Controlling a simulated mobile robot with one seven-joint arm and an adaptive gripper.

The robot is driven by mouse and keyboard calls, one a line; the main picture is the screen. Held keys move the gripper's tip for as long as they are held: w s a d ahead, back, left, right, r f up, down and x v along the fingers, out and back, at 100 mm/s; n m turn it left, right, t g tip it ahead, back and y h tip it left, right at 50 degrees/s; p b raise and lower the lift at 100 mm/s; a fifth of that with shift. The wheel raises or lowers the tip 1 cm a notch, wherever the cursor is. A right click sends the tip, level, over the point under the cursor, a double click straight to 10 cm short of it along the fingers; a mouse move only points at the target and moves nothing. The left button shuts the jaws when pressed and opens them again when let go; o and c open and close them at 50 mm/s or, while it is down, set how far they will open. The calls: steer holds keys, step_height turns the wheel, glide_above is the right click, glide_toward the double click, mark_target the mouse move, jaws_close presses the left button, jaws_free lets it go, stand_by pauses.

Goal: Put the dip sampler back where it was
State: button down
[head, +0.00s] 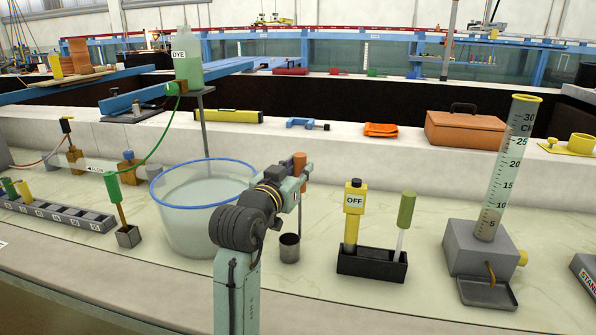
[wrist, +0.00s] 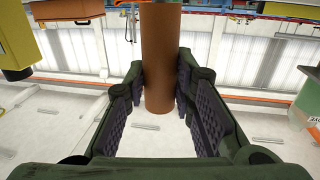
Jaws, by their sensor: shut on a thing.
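The dip sampler has a brown cylindrical handle (head: 300,160), a thin rod below it and a small grey metal cup (head: 290,247) at its lower end. My gripper (head: 296,178) is shut on the handle, which also shows between the two dark finger pads of my gripper (wrist: 160,100) in the wrist view as a brown cylinder (wrist: 159,55). The sampler hangs about upright, just right of the clear blue-rimmed tank (head: 185,250). I cannot tell whether the cup touches the counter. My arm hides part of the tank's right side.
A black holder (head: 372,266) with a yellow OFF device (head: 353,215) and a green-handled tool (head: 406,210) stands to the right. Farther right is a measuring cylinder (head: 507,160) on a grey block. A small grey stand (head: 128,237) with a green-topped stick is left of the tank.

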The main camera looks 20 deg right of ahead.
steer(key=c, duration=1.3)
jaws_free()
steer(key=shift+f, duration=0.1)
steer(key=shift+c, duration=0.2)
